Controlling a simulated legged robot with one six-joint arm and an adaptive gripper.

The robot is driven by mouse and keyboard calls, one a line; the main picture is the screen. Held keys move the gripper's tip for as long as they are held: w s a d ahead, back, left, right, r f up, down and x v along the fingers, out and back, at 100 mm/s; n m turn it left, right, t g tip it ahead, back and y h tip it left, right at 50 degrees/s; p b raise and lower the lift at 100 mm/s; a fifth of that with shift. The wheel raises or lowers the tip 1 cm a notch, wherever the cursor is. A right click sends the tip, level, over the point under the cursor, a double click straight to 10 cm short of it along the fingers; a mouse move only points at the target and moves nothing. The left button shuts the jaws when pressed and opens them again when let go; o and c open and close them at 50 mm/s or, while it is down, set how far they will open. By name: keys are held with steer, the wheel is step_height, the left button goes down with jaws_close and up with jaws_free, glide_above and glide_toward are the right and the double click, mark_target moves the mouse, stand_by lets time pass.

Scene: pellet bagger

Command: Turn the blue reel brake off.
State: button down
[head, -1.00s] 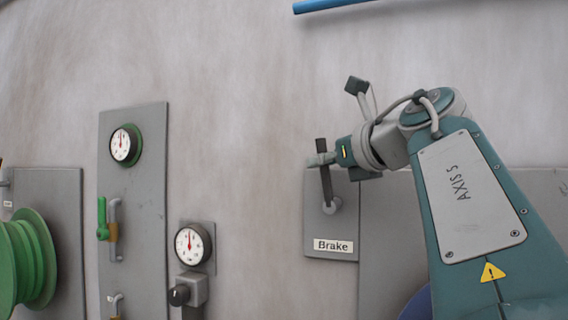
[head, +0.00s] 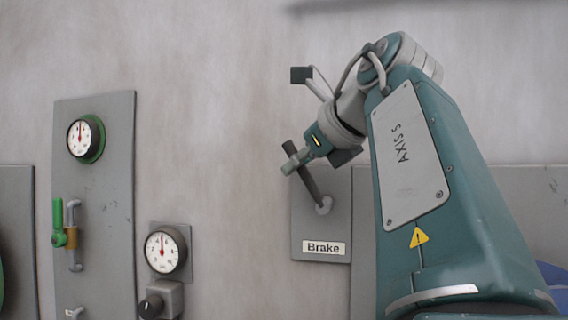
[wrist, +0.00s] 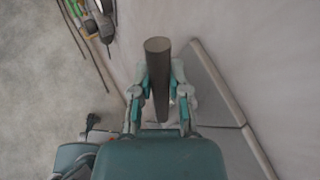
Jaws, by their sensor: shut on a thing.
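The brake lever (head: 308,184) is a dark bar on a round grey pivot, mounted on a grey panel (head: 335,225) with a white "Brake" label (head: 323,248). It tilts up and to the left from its pivot. My gripper (head: 294,160) is shut on the lever near its upper end. In the wrist view the lever (wrist: 158,75) stands between the two fingers of my gripper (wrist: 159,98). A piece of the blue reel (head: 554,280) shows at the lower right, mostly hidden behind my arm.
A grey panel (head: 95,190) on the left carries a green-rimmed gauge (head: 86,139) and a green-handled valve (head: 59,222). Another gauge (head: 165,250) sits above a black knob (head: 151,307). Bare wall lies between these and the brake panel.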

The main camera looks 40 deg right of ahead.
steer(key=c, duration=0.6)
jaws_free()
steer(key=shift+a, duration=0.1)
steer(key=v, duration=1.2)
steer(key=shift+w, duration=0.1)
